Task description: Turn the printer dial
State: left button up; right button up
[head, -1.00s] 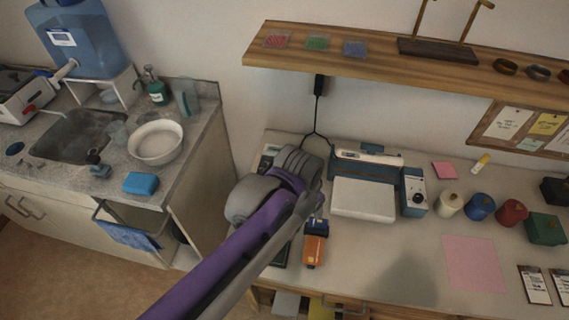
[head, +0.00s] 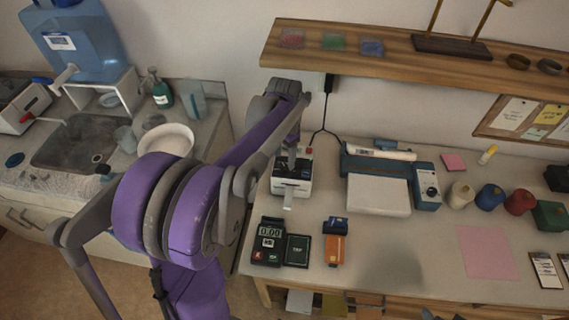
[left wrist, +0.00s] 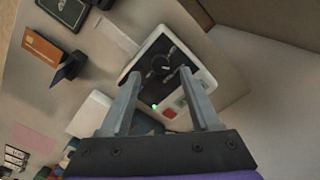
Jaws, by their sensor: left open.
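The printer (head: 291,186) is a small white box with a dark top and a paper strip at its front, standing at the left of the bench. In the left wrist view the printer (left wrist: 203,83) shows a dark panel with a round dark dial (left wrist: 160,63) and pale marks around it. A green light glows on the panel. My left gripper (left wrist: 159,76) is open and empty, its fingertips on either side of the dial in the picture; I cannot tell whether they touch it. In the head view its fingers are not clearly visible. My right gripper is not in view.
A calculator-like reader (head: 270,242), a dark card (head: 297,250) and an orange card in a blue holder (head: 334,249) lie in front of the printer. A white and blue machine (head: 379,194) stands to its right. A wooden shelf (head: 400,66) hangs above.

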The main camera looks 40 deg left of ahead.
aim_at(284, 167)
pick_arm(q)
jog(key=shift+f, duration=1.95)
grip_shut()
